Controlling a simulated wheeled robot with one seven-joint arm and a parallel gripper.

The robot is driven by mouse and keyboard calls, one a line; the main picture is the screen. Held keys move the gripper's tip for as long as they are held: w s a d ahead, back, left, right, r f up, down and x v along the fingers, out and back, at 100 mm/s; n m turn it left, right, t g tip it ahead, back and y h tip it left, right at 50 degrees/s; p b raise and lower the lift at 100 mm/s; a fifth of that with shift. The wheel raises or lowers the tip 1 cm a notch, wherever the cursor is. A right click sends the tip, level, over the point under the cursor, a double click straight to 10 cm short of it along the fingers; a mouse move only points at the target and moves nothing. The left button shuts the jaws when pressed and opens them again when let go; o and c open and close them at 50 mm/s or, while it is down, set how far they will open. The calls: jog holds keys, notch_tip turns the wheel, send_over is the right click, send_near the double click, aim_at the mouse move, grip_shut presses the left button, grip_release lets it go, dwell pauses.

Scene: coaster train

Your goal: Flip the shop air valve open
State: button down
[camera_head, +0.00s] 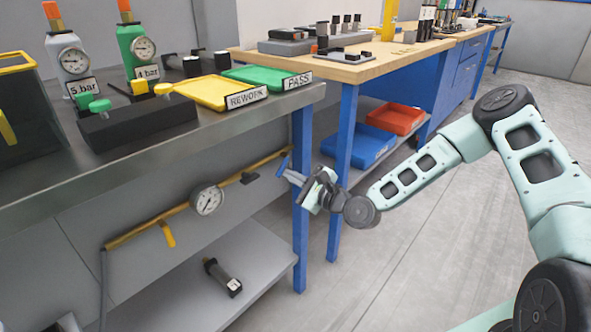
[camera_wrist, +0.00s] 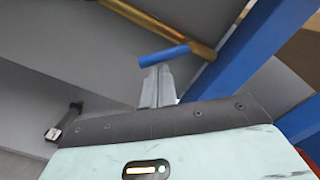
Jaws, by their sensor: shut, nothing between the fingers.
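A brass air pipe (camera_head: 183,207) runs along the wall under the steel bench, with a round gauge (camera_head: 208,200) in its middle. A blue lever (camera_head: 284,160) is at the pipe's right end; it also shows in the wrist view (camera_wrist: 164,55), lying across just beyond my fingertips. A yellow lever (camera_head: 167,234) hangs down from the pipe's left part. No label shows which lever is the shop air valve. My gripper (camera_head: 288,177) is shut and empty, close to the blue lever. In the wrist view the fingertips (camera_wrist: 158,72) meet the lever's outline; I cannot tell whether they touch.
The bench's blue leg (camera_head: 300,200) stands right beside my gripper. A dark cylindrical part (camera_head: 222,277) lies on the grey lower shelf (camera_head: 245,290). Gauged bottles and trays stand on the steel bench top (camera_head: 150,165). Open floor (camera_head: 420,260) lies to the right.

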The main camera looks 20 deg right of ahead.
jog(key=shift+s+a+r+m+t+h+p, duration=0.1)
jog(key=shift+s+a+r+m+p, duration=0.2)
jog(key=shift+m, duration=1.15)
jog(key=shift+s+a+r+m+t+h+b, duration=0.1)
jog(key=shift+a+r+m, duration=0.3)
jog(key=shift+m, duration=1.1)
jog(key=shift+s+a+r+m+t+h+p, duration=0.1)
jog(key=shift+s+a+r+m+p, duration=0.2)
jog(key=shift+m, duration=1.15)
jog(key=shift+w+r, duration=0.1)
jog(key=r+v, duration=0.1)
jog(key=v, duration=1.6)
jog(key=shift+f, duration=0.5)
